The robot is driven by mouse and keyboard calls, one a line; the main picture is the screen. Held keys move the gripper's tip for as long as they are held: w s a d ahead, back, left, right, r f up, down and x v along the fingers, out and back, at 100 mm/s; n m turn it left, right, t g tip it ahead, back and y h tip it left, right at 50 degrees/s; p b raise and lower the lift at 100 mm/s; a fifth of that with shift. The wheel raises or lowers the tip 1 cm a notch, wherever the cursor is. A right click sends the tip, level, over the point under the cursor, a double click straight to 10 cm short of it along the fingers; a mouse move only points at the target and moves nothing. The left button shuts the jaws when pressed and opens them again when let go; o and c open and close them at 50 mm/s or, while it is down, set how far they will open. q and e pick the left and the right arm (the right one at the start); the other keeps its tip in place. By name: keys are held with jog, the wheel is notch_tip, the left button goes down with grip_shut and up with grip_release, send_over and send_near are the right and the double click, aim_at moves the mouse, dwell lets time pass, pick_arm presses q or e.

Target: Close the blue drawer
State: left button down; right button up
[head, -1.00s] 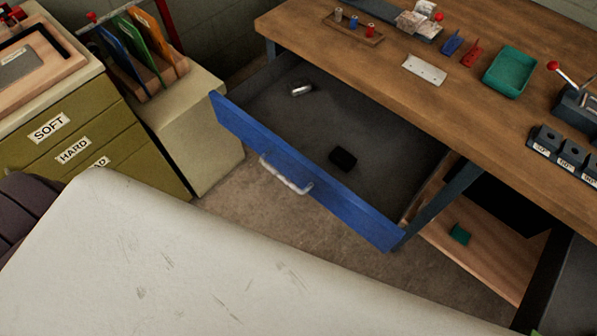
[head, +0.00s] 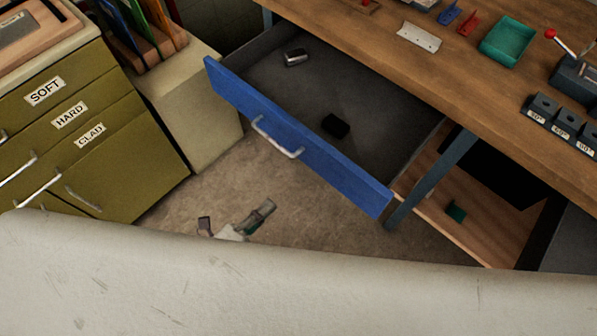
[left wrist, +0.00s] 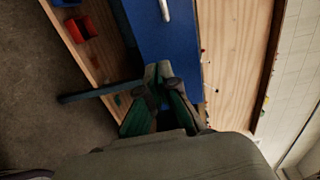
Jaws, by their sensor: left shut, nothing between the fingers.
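The blue drawer (head: 320,155) is pulled out from under the wooden bench in the head view. Its blue front has a silver bar handle (head: 276,140). The dark inside holds a small silver item (head: 295,57) and a black block (head: 336,126). My left gripper (head: 265,208) is low in front of the drawer, below the handle in the picture and apart from it, with most of its arm hidden. In the left wrist view, its fingers (left wrist: 158,72) are shut and empty, overlapping the lower end of the blue front (left wrist: 168,40); contact cannot be told. My right gripper is out of view.
The wooden bench (head: 440,75) carries a green tray (head: 507,42) and other small items. An olive cabinet (head: 130,150) and a pale pedestal (head: 195,110) stand at left. A bench leg (head: 430,180) stands beside the drawer's right end. Bare floor (head: 215,185) lies before the drawer.

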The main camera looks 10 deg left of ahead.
aim_at(316, 160)
pick_arm(q)
jog(key=x, duration=0.4)
jog(key=p+x, duration=0.1)
jog(key=x, duration=0.3)
jog(key=r+x, duration=0.1)
jog(key=x, duration=0.3)
jog(key=shift+w+d+r+p, duration=0.15)
jog(key=shift+d+p, duration=0.1)
jog(key=shift+p, duration=0.15)
jog(key=shift+w+d, duration=0.4)
jog(key=shift+w, duration=0.15)
jog(key=shift+w+d, duration=0.1)
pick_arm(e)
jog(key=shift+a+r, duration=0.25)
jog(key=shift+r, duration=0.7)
